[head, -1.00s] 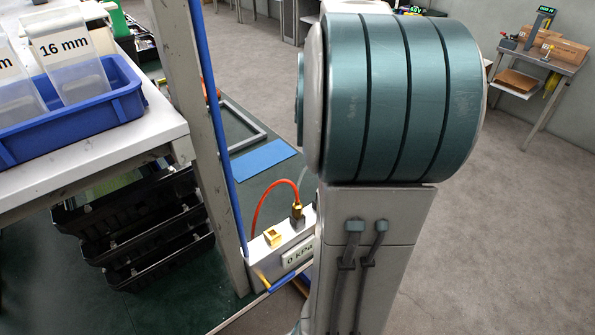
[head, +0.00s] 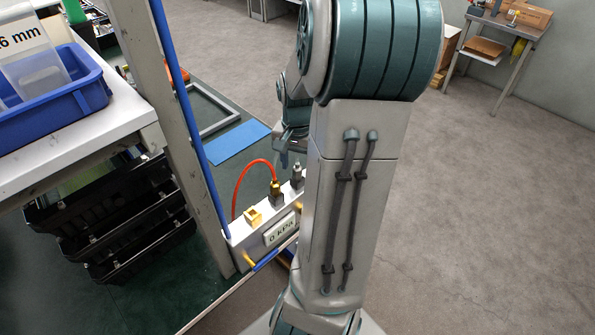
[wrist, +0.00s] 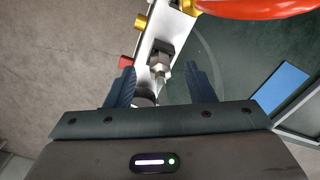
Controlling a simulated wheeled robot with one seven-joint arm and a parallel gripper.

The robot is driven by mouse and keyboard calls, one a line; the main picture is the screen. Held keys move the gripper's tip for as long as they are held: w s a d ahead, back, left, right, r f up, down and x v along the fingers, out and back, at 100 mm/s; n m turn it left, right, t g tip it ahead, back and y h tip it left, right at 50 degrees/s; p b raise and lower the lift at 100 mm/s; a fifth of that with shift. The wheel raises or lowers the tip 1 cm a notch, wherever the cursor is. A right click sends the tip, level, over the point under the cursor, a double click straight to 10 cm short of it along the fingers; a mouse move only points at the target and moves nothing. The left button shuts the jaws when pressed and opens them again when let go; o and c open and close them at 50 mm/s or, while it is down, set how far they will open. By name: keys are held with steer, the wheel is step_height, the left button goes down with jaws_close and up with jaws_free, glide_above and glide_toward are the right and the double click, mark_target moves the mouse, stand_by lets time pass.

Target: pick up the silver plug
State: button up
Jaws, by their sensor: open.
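The silver plug (head: 297,172) stands in a dark fitting on top of the light grey pressure box (head: 236,236), right of the brass fitting with the red hose. In the wrist view the silver plug (wrist: 159,66) lies ahead between my fingertips, with no contact visible. My gripper (wrist: 162,86) is open, with one dark blue finger on each side of the plug's line. In the head view my gripper (head: 286,155) is small, just above and behind the plug, partly hidden by my arm.
A red hose (head: 240,184) arches from the brass fitting (head: 275,189). A square brass piece (head: 252,216) sits on the box. A blue mat (head: 238,142) lies behind.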

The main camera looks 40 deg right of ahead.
steer(key=shift+f, duration=0.6)
jaws_close()
steer(key=shift+r, duration=0.15)
